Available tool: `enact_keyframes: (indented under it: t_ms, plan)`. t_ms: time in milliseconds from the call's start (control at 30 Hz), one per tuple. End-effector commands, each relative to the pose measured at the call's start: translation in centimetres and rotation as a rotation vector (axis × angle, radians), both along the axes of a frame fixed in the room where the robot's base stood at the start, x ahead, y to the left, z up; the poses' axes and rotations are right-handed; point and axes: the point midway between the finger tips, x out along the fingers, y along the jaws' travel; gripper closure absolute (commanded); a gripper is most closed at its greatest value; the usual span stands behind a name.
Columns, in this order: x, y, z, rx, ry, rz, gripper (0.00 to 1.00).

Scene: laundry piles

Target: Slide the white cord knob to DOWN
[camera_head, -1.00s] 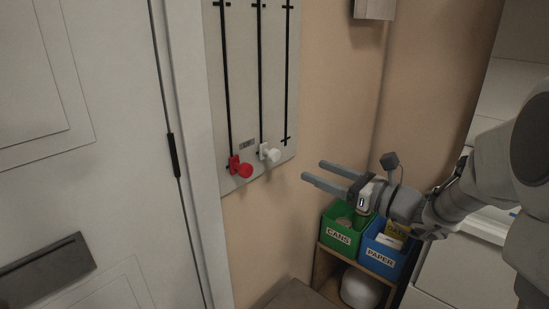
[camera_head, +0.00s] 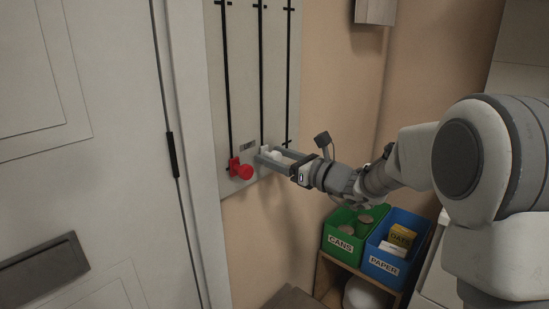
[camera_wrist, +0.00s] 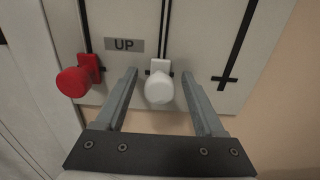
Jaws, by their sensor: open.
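The white cord knob (camera_head: 276,155) is near the lower part of the middle black slot on the pale wall panel (camera_head: 275,60). My gripper (camera_head: 270,154) is open, with one finger on each side of the white knob. The wrist view shows the white knob (camera_wrist: 159,88) between the two fingers (camera_wrist: 159,74), with a small gap on each side. A label reading UP (camera_wrist: 124,45) sits left of the middle slot, just above the knobs. No DOWN label can be read in these frames.
A red knob (camera_head: 241,171) sits on the left slot, close beside my left finger. The right slot (camera_head: 288,70) shows no knob. A white door (camera_head: 90,150) is at left. Green (camera_head: 345,229) and blue (camera_head: 393,244) bins stand on a low shelf below my arm.

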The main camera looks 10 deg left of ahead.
Motion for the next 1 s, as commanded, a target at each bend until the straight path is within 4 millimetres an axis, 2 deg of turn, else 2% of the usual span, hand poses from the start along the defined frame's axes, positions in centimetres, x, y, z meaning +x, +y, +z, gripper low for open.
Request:
enact_keyframes:
  t_ms: [67,100,400,500,1000]
  plan:
    - [-0.01,0.00,-0.01,0.000,0.000,0.000,0.29]
    - [-0.02,-0.01,-0.02,0.000,0.000,0.000,0.33]
    - [-0.03,-0.03,-0.05,-0.001,0.001,0.000,0.87]
    - [-0.04,-0.04,-0.07,-0.001,0.001,0.000,1.00]
    - [-0.05,-0.06,-0.19,-0.003,0.003,0.000,1.00]
